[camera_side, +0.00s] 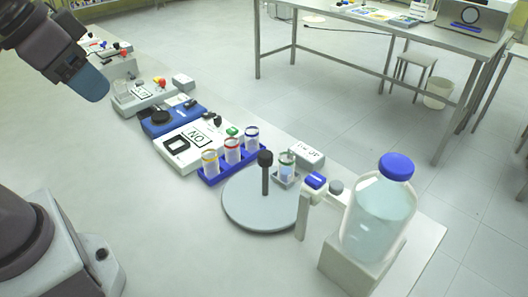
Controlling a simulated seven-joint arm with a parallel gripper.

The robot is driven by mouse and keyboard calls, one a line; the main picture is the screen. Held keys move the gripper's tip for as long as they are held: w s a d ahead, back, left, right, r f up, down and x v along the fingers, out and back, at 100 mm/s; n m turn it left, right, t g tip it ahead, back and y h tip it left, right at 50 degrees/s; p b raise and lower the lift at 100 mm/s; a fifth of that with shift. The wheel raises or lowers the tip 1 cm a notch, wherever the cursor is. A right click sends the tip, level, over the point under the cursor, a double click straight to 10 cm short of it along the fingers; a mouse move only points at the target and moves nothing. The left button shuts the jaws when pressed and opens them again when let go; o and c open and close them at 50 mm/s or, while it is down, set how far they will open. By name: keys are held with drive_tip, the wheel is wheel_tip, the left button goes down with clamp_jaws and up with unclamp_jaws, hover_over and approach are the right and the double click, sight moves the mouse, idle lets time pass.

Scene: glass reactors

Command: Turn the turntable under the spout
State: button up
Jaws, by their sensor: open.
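The turntable (245,205) is a round grey disc on the bench, with a dark upright post with a black knob (265,170) on it. The spout (308,200) appears to be the white stand with a blue top at the disc's right edge. A small glass vial with a green rim (286,165) stands in a light holder at the disc's far right edge. My gripper (95,92) is at the upper left, high above the bench and far from the turntable. It is open; nothing shows in it, though its fingers are seen mostly from the side.
A blue rack (212,180) with three ringed vials stands just left of the turntable. A blue-capped bottle (378,215) sits on a white block at the right. White and blue devices (190,150) line the bench further left. The bench front is clear.

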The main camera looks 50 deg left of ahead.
drive_tip(key=shift+o, duration=1.3)
drive_tip(key=shift+f, duration=0.1)
drive_tip(key=m+g, duration=0.6)
drive_tip(key=m, duration=0.3)
approach(265, 154)
wheel_tip(265, 154, down, 10)
drive_tip(key=shift+s+r, duration=0.1)
